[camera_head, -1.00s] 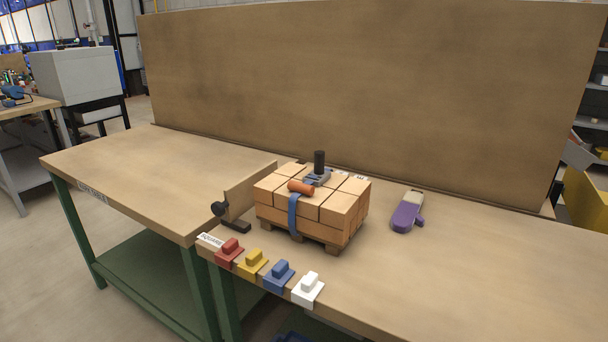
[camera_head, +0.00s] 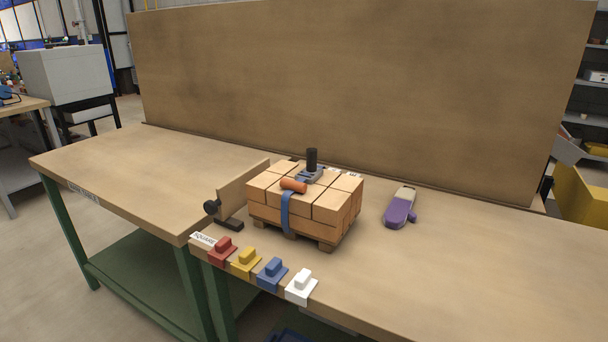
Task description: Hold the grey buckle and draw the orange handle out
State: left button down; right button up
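A blue strap (camera_head: 286,212) runs from beneath the handle down the front of the bricks. The bricks rest on a small wooden pallet (camera_head: 327,247) on the bench. Neither of my grippers shows in the view.
A purple and beige tool (camera_head: 400,210) lies right of the stack. A wooden board with a black clamp (camera_head: 229,212) stands at its left. Red (camera_head: 222,251), yellow (camera_head: 246,263), blue (camera_head: 272,273) and white (camera_head: 301,287) blocks line the front edge. A tall panel (camera_head: 360,90) closes the back.

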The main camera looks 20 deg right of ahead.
aim_at(298, 185)
jog(key=z, duration=1.35)
jog(key=i+j+z, duration=0.15)
jog(key=j, duration=0.25)
jog(key=j+z, duration=0.15)
jog(key=j, duration=0.25)
jog(key=i+j, duration=0.1)
jog(key=j, duration=0.5)
jog(key=i+j, duration=0.1)
jog(key=j, duration=0.5)
jog(key=k+l, duration=0.1)
jog(key=l, duration=0.2)
jog(key=k+l, duration=0.1)
jog(key=l, duration=0.2)
